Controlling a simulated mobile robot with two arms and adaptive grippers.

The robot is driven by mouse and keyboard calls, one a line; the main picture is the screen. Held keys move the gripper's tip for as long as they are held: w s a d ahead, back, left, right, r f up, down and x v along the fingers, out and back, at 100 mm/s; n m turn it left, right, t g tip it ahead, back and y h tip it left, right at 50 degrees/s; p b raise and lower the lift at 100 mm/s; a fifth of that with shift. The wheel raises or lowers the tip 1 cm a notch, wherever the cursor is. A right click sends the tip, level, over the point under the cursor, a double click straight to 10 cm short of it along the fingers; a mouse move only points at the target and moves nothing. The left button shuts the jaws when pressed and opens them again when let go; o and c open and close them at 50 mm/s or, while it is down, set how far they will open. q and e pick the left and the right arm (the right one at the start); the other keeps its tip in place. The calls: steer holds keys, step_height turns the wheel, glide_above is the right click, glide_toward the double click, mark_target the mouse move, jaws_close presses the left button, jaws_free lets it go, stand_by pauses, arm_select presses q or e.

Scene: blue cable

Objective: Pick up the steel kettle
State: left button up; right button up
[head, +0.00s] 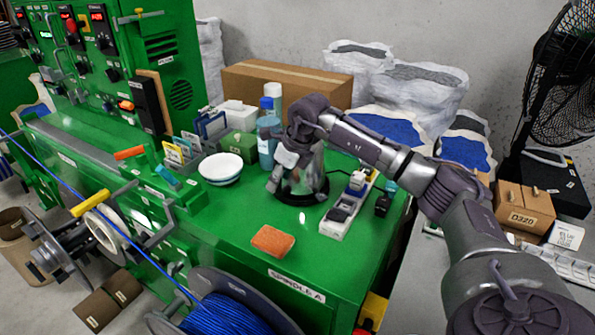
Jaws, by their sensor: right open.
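The steel kettle (313,172) stands on a black round base on the green bench top. My right arm reaches in from the right and covers much of the kettle's upper part and left side. My right gripper (274,188) is open and points down at the kettle's left side. I cannot tell whether its fingers touch the kettle. My left gripper is not in view.
A blue bottle (266,142) stands close behind the gripper. A white bowl (220,167) is left, an orange sponge (272,241) in front, and a power strip (345,208) right of the kettle. A cardboard box (285,84) stands behind. The front bench top is mostly clear.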

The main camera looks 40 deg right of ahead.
jaws_close()
steer(key=shift+w+r, duration=0.1)
steer(key=shift+r, duration=0.05)
stand_by(0.4)
steer(key=shift+r, duration=0.1)
